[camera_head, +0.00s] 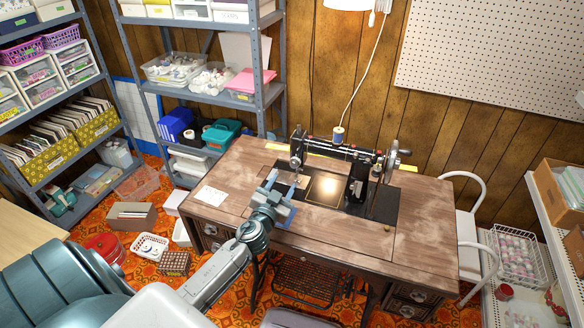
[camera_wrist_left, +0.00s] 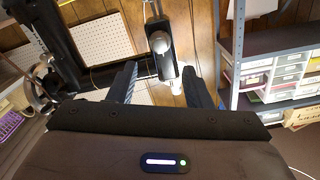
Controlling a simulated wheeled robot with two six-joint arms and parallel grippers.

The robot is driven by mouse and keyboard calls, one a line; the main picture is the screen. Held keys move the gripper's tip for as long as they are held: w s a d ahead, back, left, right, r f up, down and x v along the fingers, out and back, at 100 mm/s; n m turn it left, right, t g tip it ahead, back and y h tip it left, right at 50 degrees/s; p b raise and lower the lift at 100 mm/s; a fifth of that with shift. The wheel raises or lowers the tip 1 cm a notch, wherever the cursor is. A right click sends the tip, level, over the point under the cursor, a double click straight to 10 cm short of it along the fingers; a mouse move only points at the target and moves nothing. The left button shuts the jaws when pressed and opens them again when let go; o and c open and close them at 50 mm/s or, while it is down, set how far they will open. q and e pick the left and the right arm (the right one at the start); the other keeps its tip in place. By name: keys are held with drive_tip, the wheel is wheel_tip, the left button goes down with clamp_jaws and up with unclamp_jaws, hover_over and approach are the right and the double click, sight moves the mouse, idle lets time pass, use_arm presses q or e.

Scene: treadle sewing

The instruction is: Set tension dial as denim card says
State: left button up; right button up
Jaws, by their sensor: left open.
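The black sewing machine (camera_head: 335,152) stands on the wooden treadle table (camera_head: 420,225). Its needle-end head (camera_head: 296,148) is at the left. In the left wrist view, a narrow dark machine part with a round silver knob (camera_wrist_left: 158,43) shows beyond the fingers; I cannot read any marking on it. My left gripper (camera_head: 284,184) is in front of the machine's head, its open fingers also seen in the left wrist view (camera_wrist_left: 160,88), with nothing between them. A white card (camera_head: 211,196) lies at the table's left; its writing is too small to read. My right gripper is out of view.
A blue patch (camera_head: 287,215) lies on the table near my left gripper, partly hidden by it. A thread spool (camera_head: 338,134) stands on the machine. Grey shelving (camera_head: 263,98) is behind left, and a white chair (camera_head: 468,225) is at the right. The table's right side is mostly clear.

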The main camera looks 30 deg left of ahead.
sight(293, 166)
use_arm(q)
drive_tip(key=p+x, duration=0.1)
drive_tip(key=x, duration=0.7)
drive_tip(key=shift+w, duration=0.15)
